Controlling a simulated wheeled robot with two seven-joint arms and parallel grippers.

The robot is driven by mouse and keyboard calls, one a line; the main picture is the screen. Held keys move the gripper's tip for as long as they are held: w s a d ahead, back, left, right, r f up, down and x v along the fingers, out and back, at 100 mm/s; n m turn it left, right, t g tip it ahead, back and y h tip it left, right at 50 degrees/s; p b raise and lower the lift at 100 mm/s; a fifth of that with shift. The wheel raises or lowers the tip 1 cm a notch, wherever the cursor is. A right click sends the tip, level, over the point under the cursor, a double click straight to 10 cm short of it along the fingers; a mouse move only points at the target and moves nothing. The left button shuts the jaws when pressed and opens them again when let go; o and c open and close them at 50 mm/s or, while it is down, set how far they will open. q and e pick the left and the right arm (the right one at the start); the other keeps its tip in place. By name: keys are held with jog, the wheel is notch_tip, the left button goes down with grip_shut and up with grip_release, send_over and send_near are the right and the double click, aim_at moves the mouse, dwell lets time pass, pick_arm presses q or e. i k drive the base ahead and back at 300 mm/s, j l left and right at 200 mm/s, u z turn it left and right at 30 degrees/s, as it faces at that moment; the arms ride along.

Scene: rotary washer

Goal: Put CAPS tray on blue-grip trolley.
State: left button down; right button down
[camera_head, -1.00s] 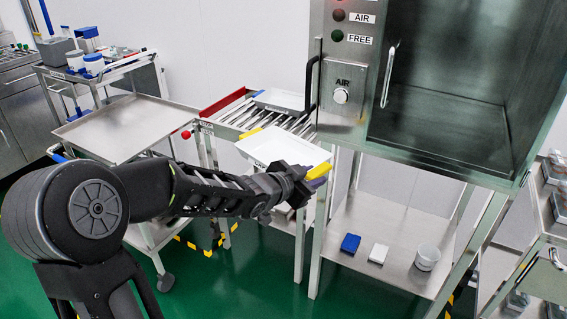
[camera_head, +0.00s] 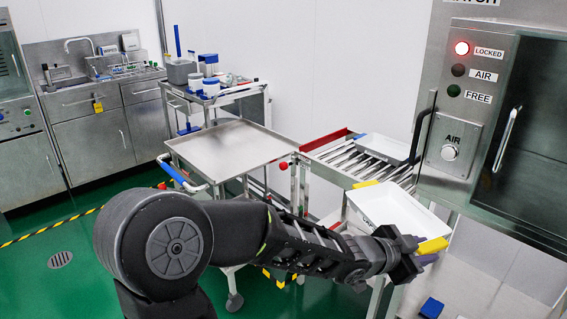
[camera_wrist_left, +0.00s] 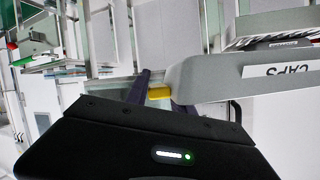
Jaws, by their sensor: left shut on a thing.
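The CAPS tray (camera_head: 392,208) is white and shallow, with a yellow grip (camera_head: 433,246) on its near right side and another at its far left. Its CAPS label (camera_wrist_left: 277,71) shows in the left wrist view. My left gripper (camera_head: 420,250) is shut on the near yellow grip, which also shows between the fingers in the wrist view (camera_wrist_left: 160,93). The tray is by the near end of the roller rack; I cannot tell whether it touches it. The blue-grip trolley (camera_head: 232,146) has an empty steel top and a blue handle (camera_head: 180,177) at left. My right gripper is out of view.
The roller rack (camera_head: 350,157) with a red edge carries another white tray (camera_head: 383,147) at the back. The steel washer (camera_head: 470,140) stands at right, its red light by LOCKED lit. A loaded cart (camera_head: 250,95) stands behind the trolley. Green floor is open at left.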

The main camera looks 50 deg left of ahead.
aim_at(221, 150)
jog(key=i+j+u, duration=0.2)
jog(key=j+u, duration=0.2)
jog(key=i+j+u, duration=0.2)
jog(key=j+u, duration=0.2)
jog(key=i+j+u, duration=0.2)
jog(key=u, duration=0.2)
jog(key=i+j, duration=0.2)
jog(key=i, duration=0.15)
jog(key=i+j, duration=0.2)
jog(key=i, duration=0.2)
jog(key=j+u, duration=0.05)
